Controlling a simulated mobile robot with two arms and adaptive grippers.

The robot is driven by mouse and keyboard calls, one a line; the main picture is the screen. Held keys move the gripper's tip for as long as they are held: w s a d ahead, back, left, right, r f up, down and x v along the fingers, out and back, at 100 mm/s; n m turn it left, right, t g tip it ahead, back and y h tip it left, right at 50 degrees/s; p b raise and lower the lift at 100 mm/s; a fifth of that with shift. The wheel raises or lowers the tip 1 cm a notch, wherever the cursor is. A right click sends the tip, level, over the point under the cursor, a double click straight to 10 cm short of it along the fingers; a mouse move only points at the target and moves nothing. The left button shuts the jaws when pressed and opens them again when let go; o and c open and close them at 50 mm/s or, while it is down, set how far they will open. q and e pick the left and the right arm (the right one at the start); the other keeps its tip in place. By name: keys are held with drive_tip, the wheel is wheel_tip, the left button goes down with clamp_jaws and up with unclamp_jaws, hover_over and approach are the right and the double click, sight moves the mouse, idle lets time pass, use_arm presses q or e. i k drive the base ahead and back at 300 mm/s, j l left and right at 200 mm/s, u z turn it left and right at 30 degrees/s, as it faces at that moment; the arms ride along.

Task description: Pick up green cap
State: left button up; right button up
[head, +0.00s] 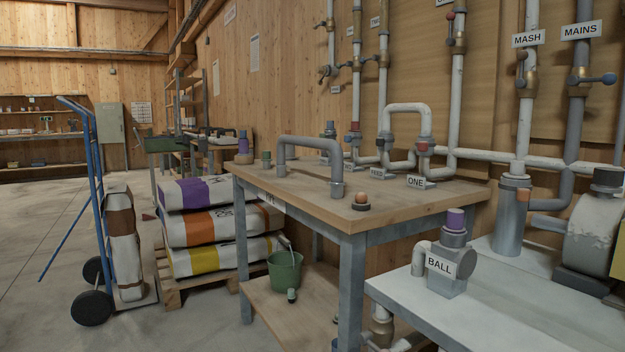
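Two small green things could be the green cap. Neither of my grippers is in view.
The wooden table (400,197) carries a grey pipe arch (311,143) and an orange-brown knob (361,198). The green bucket (285,272) stands on its lower shelf. A white bench (480,305) with a BALL-labelled fitting (447,270) is at right. Feed sacks (215,225) and a hand truck (97,190) are left.

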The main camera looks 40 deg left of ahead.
sight(267, 159)
drive_tip(key=u, duration=1.7)
